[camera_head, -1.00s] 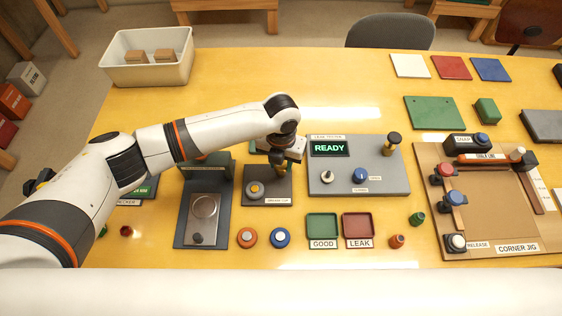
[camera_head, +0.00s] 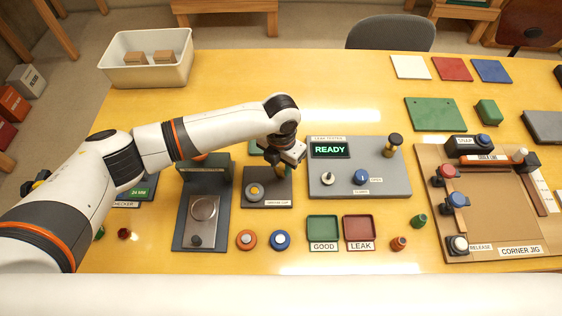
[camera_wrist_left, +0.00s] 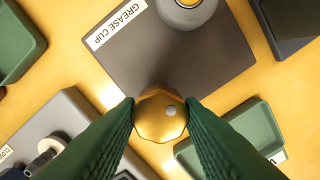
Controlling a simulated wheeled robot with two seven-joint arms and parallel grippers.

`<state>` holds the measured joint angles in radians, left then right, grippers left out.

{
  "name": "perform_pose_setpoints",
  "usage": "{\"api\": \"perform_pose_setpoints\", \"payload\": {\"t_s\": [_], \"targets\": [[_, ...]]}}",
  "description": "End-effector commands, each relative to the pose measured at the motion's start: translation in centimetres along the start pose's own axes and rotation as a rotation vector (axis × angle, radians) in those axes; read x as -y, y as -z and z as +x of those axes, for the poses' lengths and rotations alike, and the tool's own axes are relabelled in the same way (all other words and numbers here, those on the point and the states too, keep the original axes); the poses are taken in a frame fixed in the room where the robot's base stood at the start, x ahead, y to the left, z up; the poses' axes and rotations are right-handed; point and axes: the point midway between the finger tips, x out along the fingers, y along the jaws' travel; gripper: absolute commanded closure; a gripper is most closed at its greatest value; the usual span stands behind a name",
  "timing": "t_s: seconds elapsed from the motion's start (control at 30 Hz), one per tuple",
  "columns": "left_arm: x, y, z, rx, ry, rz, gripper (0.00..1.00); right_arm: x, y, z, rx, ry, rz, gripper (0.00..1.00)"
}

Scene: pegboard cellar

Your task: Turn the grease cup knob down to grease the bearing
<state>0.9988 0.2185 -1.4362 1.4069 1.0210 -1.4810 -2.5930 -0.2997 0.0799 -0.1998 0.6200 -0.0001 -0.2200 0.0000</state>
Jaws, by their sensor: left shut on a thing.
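The grease cup station is a dark grey plate (camera_head: 286,186) labelled GREASE CUP in front of my left arm. It also shows in the wrist view (camera_wrist_left: 175,52). A grey round housing with a yellow-orange centre (camera_head: 254,192) stands on its front part and shows at the top of the wrist view (camera_wrist_left: 187,12). My left gripper (camera_head: 271,156) is over the plate's back edge. The knob's stem is mostly hidden. My right gripper is out of view.
The grey leak tester (camera_head: 330,185), reading READY, stands close to the right. A dark press-like stand (camera_head: 184,220) is close to the left. Green (camera_head: 322,228) and red (camera_head: 359,227) trays lie in front. The table's back middle is clear.

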Motion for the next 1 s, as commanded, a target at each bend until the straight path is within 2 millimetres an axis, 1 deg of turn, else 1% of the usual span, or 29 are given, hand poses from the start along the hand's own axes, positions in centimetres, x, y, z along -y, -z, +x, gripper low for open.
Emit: {"api": "perform_pose_setpoints", "payload": {"t_s": [0.07,0.1,0.17,0.2,0.23,0.5,0.63,0.77,1.0], "targets": [[0.1,0.1,-0.2,-0.004,0.001,0.001,0.89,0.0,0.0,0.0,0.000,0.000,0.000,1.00],[0.1,0.1,-0.2,-0.004,0.001,0.001,0.63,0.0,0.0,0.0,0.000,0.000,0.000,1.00],[0.0,0.1,-0.2,-0.003,0.001,0.001,0.53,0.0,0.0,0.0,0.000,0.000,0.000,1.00],[0.0,0.1,-0.1,-0.003,0.001,0.000,0.46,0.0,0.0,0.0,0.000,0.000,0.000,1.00],[0.0,0.1,-0.1,-0.003,0.001,0.000,0.44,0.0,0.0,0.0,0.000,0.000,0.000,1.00],[0.0,0.1,-0.1,-0.001,0.000,0.000,0.44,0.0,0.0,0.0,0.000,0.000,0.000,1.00],[0.1,0.1,-1.0,-0.004,0.001,0.000,0.44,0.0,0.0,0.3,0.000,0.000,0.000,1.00],[0.0,0.2,-3.2,-0.006,0.001,0.001,0.44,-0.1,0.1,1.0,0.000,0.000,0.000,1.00],[0.1,0.1,-8.3,-0.006,0.002,0.001,0.44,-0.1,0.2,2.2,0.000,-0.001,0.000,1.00]]}}
